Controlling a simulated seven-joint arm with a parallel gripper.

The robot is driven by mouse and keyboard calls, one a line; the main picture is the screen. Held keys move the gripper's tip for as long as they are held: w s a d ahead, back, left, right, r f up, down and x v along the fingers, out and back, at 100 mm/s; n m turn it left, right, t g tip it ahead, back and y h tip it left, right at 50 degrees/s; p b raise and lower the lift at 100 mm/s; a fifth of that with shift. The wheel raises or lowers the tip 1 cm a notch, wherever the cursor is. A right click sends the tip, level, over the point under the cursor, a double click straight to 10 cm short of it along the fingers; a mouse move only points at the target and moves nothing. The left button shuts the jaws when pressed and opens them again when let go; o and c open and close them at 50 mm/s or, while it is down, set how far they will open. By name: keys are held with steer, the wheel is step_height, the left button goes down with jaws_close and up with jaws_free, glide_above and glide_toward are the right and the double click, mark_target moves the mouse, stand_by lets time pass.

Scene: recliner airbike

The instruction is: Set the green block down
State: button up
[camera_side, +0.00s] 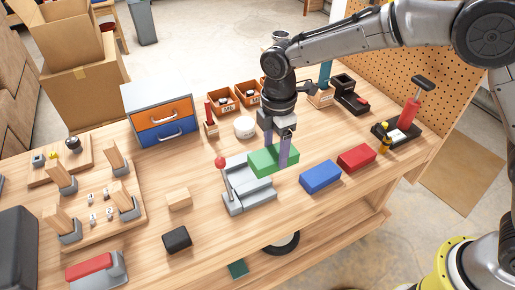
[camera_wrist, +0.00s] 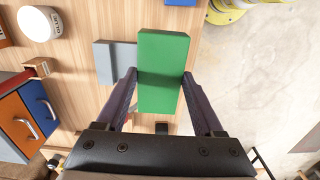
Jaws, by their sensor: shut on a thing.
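The green block (camera_side: 262,163) is a long block held between the two fingers of my gripper (camera_side: 276,157). In the wrist view the green block (camera_wrist: 162,50) lies lengthwise between the fingertips of my gripper (camera_wrist: 161,76), with one finger on each side. The block appears raised off the wooden workbench (camera_side: 225,240), at the right side of a grey fixture (camera_side: 246,205) with a red-knobbed lever. The exact gap beneath the block is hard to tell. Part of the fixture (camera_wrist: 110,62) is hidden behind the block in the wrist view.
A blue block (camera_side: 320,177) and a red block (camera_side: 357,157) lie to the right. A wooden block (camera_side: 179,198) and a black block (camera_side: 177,239) lie to the left. A white round container (camera_side: 244,127) and a drawer unit (camera_side: 160,114) stand behind. Bare bench lies in front.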

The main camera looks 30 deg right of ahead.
steer(key=s+d+r, duration=0.2)
steer(key=s+r, duration=0.1)
steer(key=s, duration=0.1)
steer(key=shift+n, duration=0.8)
steer(key=w, duration=0.6)
steer(key=shift+w+d+r, duration=0.15)
steer(key=shift+w+d, duration=0.05)
steer(key=shift+d, duration=0.15)
steer(key=w+d+f, duration=0.5)
steer(key=w+d, duration=0.2)
steer(key=w, duration=0.3)
steer(key=shift+m, duration=0.8)
steer(key=shift+w+d+f, duration=0.35)
steer(key=shift+d+f, duration=0.5)
steer(key=shift+f, duration=0.8)
steer(key=shift+w+d+f, duration=0.4)
steer(key=shift+d+f, duration=0.5)
steer(key=shift+f, duration=0.75)
steer(key=shift+w+d+f, duration=0.35)
steer(key=shift+d+f, duration=0.5)
steer(key=shift+f, duration=0.8)
steer(key=shift+f, duration=0.5)
steer(key=o, duration=1.2)
